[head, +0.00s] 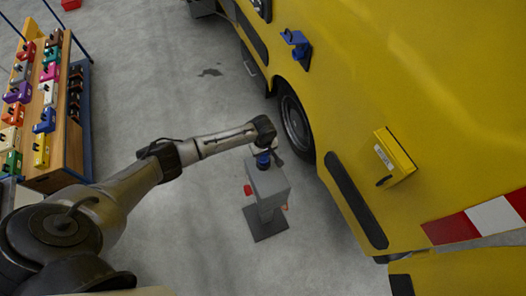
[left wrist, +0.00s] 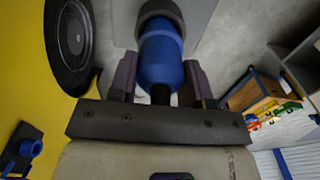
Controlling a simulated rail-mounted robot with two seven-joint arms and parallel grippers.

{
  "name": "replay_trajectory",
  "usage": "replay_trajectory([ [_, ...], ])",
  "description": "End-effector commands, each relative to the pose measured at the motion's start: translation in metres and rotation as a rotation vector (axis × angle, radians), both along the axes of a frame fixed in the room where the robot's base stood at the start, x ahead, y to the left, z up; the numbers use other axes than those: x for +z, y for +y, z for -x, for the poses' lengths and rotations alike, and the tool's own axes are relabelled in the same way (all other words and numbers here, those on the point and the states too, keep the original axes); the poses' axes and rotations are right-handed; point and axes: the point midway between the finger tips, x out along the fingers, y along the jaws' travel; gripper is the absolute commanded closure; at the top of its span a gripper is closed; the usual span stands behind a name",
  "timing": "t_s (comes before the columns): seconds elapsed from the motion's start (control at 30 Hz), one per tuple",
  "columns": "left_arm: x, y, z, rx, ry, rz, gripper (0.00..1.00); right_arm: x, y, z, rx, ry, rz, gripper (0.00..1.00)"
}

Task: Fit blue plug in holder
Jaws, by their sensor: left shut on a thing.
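The blue plug (head: 263,160) is at the top of a grey pedestal (head: 268,181). My left gripper (head: 264,149) is over the pedestal, shut on the plug. In the left wrist view the plug (left wrist: 162,60) lies between the two fingers of the left gripper (left wrist: 160,78), and its far end meets a dark round collar (left wrist: 158,10). I cannot tell how deep the plug sits in the collar. A blue bracket (head: 296,42) with a round cup is on the yellow vehicle; it also shows in the left wrist view (left wrist: 28,148). My right gripper is out of view.
The yellow vehicle (head: 400,80) fills the right side, with a wheel (head: 295,122) near the pedestal and a yellow box (head: 392,160) on its flank. A wooden rack (head: 55,115) with several coloured items stands at left.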

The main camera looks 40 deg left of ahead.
Motion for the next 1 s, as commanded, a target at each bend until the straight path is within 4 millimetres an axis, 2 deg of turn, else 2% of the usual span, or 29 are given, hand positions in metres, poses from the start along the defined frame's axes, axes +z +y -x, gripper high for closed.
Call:
replay_trajectory([
  [0.9, -0.013, 0.000, -0.001, -0.001, -0.002, 0.001, 0.84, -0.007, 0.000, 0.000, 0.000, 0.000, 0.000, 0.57],
  [0.93, -0.013, 0.000, -0.001, -0.001, -0.002, 0.001, 0.53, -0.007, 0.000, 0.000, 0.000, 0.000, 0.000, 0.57],
  [1.0, -0.013, 0.000, 0.000, -0.001, -0.002, 0.001, 0.46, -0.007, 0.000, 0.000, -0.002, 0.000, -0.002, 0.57],
])
